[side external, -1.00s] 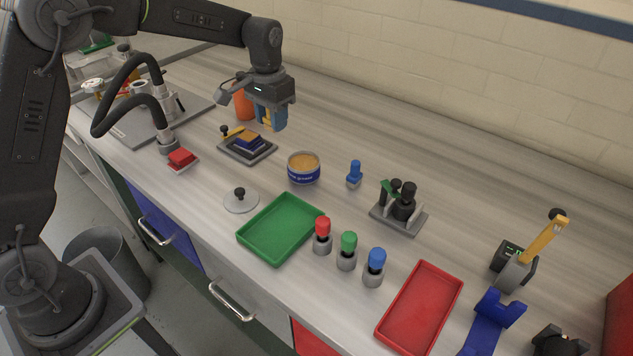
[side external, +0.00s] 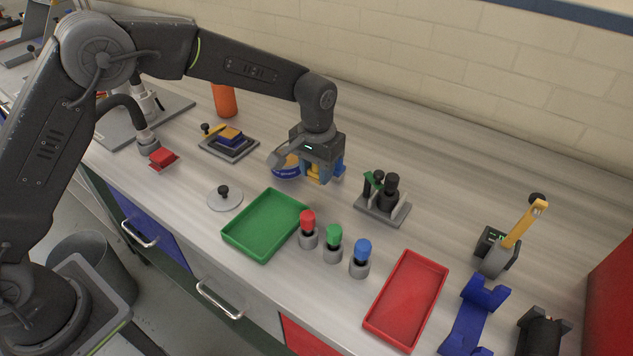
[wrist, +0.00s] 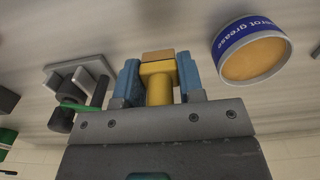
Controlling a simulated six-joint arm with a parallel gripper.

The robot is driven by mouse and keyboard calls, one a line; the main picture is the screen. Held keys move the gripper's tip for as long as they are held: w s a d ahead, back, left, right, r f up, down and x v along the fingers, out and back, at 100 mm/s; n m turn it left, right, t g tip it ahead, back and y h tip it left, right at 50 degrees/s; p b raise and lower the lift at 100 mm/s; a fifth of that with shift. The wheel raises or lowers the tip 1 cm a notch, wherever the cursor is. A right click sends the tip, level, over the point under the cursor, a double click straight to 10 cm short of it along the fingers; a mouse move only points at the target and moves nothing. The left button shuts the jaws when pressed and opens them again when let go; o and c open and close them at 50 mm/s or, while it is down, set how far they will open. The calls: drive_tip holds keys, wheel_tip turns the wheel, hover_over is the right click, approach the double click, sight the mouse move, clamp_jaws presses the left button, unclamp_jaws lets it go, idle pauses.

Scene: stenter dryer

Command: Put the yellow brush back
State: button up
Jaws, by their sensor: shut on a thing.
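My gripper (side external: 319,174) is above the worktop in the side view, just right of and partly in front of the grease tin (side external: 284,172). Its blue fingers are shut on a yellow piece, which looks like the yellow brush (wrist: 159,90). The wrist view shows its yellow shaft and wider collar between the fingers (wrist: 158,78), with a tan block at the far end. The tin (wrist: 253,50), with orange contents, is beside the gripper there. A grey holder (side external: 371,212) with black upright pieces and a green part stands to the right; it also shows in the wrist view (wrist: 106,66).
A green tray (side external: 243,250) and a red tray (side external: 378,332) lie nearer the front edge. Red (side external: 307,222), green (side external: 334,235) and blue (side external: 362,250) capped pieces stand between them. A round lid (side external: 225,203) lies left. The worktop behind the grey holder is clear.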

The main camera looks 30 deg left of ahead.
sight(316, 194)
drive_tip(key=shift+f, duration=1.9)
drive_tip(key=shift+f, duration=0.1)
drive_tip(key=shift+f, duration=0.1)
drive_tip(key=o, duration=0.9)
